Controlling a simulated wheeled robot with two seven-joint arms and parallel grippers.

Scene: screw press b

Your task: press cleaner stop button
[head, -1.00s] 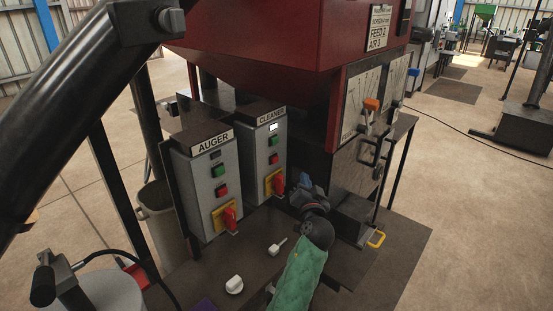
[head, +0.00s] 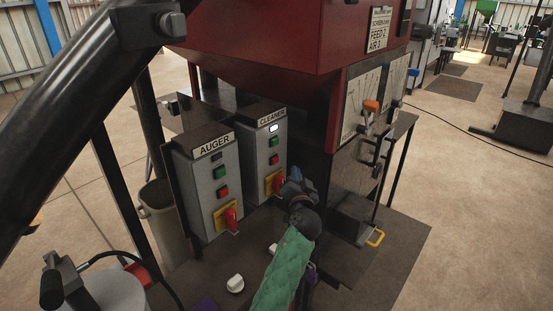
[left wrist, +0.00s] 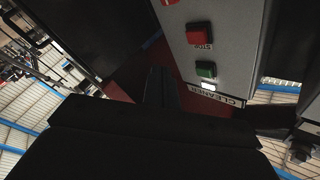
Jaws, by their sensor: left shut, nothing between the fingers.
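The grey cleaner box (head: 263,150) stands right of the auger box, under its CLEANER label (head: 271,118). Its red stop button (head: 274,159) is below the green button (head: 273,142) and a lit white lamp (head: 273,128). In the left wrist view the red stop button (left wrist: 198,35) is in plain sight, with the green button (left wrist: 206,69) beneath it in that picture. My left gripper (head: 289,181) is shut and empty, just right of and a little below the stop button, apart from it. Its dark fingers (left wrist: 162,88) show in the left wrist view. My right gripper is not in view.
The auger box (head: 207,185) has similar buttons. Red rotary switches on yellow plates (head: 276,184) jut out low on both boxes. A red hopper (head: 270,45) hangs above. A panel with an orange-knobbed lever (head: 371,106) stands to the right. A white knob (head: 235,284) lies on the dark surface.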

